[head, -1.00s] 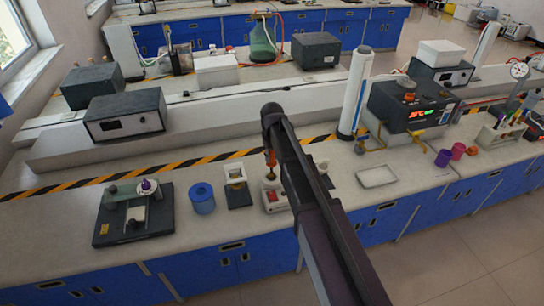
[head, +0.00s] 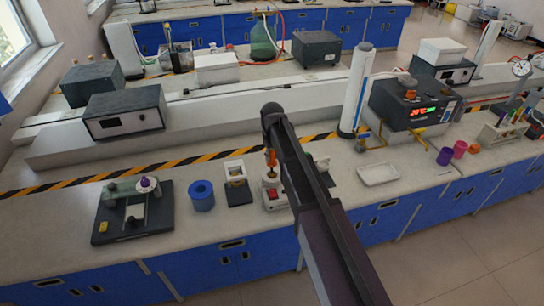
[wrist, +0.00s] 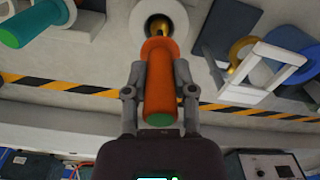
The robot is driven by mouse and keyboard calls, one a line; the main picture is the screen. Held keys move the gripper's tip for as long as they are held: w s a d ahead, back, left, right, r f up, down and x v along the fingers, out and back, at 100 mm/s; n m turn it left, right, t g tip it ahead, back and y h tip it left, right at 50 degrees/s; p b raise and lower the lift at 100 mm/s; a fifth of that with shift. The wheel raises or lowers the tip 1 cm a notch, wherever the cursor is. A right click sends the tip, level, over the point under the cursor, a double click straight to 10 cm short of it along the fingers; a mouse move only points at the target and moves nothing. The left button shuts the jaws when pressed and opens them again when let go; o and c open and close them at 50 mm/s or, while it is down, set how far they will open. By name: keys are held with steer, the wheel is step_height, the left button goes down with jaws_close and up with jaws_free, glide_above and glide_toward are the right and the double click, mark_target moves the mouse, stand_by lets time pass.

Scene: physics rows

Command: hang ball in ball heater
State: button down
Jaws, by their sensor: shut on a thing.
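My gripper (wrist: 160,85) is shut on the orange handle (wrist: 158,75) of the ball, which has a green end. In the head view the orange handle (head: 270,157) hangs below the end of my arm, roughly upright. The brass ball (wrist: 159,27) is at the handle's far end, lined up with the round white opening of the ball heater (wrist: 142,22). I cannot tell whether it is inside the opening or just above it. The heater (head: 275,200) is a small white unit with red switches, partly hidden by my arm.
A white ring stand (head: 236,182) on a dark base and a blue cylinder (head: 201,197) stand left of the heater. A dark apparatus (head: 133,212) is farther left. A white tray (head: 379,175) lies to the right. A tall white column (head: 357,90) stands behind.

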mark_target(272, 162)
steer(key=shift+f, duration=0.3)
steer(key=shift+d+f+b, duration=0.1)
steer(key=shift+f+b, duration=0.95)
steer(key=shift+b, duration=0.25)
steer(key=shift+f+b, duration=0.3)
steer(key=shift+f+b, duration=1.05)
steer(key=shift+f, duration=0.15)
steer(key=shift+c, duration=1.8)
jaws_free()
steer(key=o, duration=0.4)
steer(key=shift+c, duration=0.2)
